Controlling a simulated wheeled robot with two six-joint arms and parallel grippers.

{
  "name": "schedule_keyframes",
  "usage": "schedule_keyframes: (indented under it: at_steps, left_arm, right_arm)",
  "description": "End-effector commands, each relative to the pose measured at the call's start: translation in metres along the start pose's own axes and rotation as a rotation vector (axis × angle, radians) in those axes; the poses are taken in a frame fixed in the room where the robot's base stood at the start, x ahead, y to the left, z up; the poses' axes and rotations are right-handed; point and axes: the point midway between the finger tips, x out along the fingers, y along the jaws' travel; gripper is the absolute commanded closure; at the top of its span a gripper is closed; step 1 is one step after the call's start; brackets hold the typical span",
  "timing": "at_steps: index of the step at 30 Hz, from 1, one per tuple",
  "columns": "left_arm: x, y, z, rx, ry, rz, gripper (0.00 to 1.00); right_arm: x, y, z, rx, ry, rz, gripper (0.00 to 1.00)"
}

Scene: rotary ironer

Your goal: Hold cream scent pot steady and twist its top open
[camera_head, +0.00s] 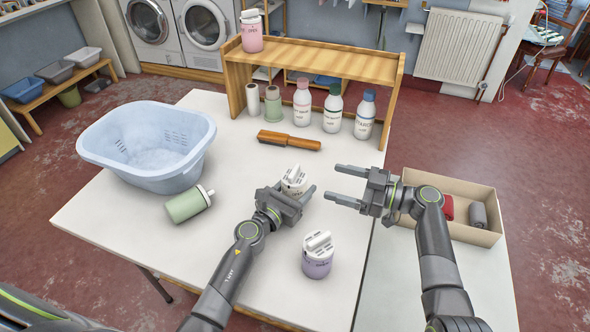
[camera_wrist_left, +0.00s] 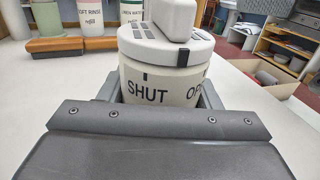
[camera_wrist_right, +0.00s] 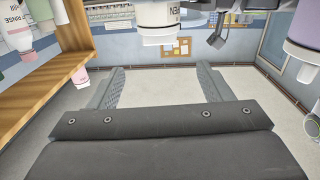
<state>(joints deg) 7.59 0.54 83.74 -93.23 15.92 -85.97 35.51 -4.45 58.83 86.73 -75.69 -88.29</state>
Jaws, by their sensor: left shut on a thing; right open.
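The cream scent pot (camera_head: 296,178) stands upright on the white table, between the fingers of my left gripper (camera_head: 292,195), which is shut on its body. In the left wrist view the pot (camera_wrist_left: 160,85) shows the words SHUT and OP..., the rest cut off by its curve. Its white ridged top (camera_wrist_left: 165,45) is on, with the black tab between the two words, just right of SHUT. My right gripper (camera_head: 334,183) is open and empty, to the right of the pot, fingers pointing at it. The right wrist view is upside down; the pot (camera_wrist_right: 158,20) shows beyond the fingers.
A lavender pot (camera_head: 317,261) stands nearer me. A green bottle (camera_head: 188,206) lies at left beside a blue basket (camera_head: 190,160). A brown-handled brush (camera_head: 289,141) and several bottles lie or stand behind, by the wooden shelf (camera_head: 320,60). A cardboard box (camera_head: 470,190) is at right.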

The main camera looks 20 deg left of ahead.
Motion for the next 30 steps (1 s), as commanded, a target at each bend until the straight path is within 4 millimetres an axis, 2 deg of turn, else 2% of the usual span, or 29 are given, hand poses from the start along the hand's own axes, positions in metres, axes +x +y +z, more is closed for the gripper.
schedule_keyframes:
  at_steps: [4,7,18,24,30]
  left_arm:
    - [0.0,0.0,0.0,0.0,0.0,0.0,0.66]
    - [0.0,0.0,0.0,0.0,0.0,0.0,0.66]
    - [0.0,0.0,0.0,0.0,0.0,0.0,0.66]
    - [0.0,0.0,0.0,0.0,0.0,0.0,0.66]
    - [0.0,0.0,0.0,0.0,0.0,0.0,0.66]
  right_arm:
    - [0.004,-0.001,0.001,0.035,0.026,0.019,0.27]
    - [0.016,-0.001,0.001,0.038,0.028,0.019,0.27]
    - [0.09,0.0,-0.001,0.035,0.023,0.016,0.27]
    - [0.11,0.001,-0.001,0.032,0.023,0.017,0.27]
    - [0.117,0.001,-0.001,0.032,0.021,0.018,0.27]
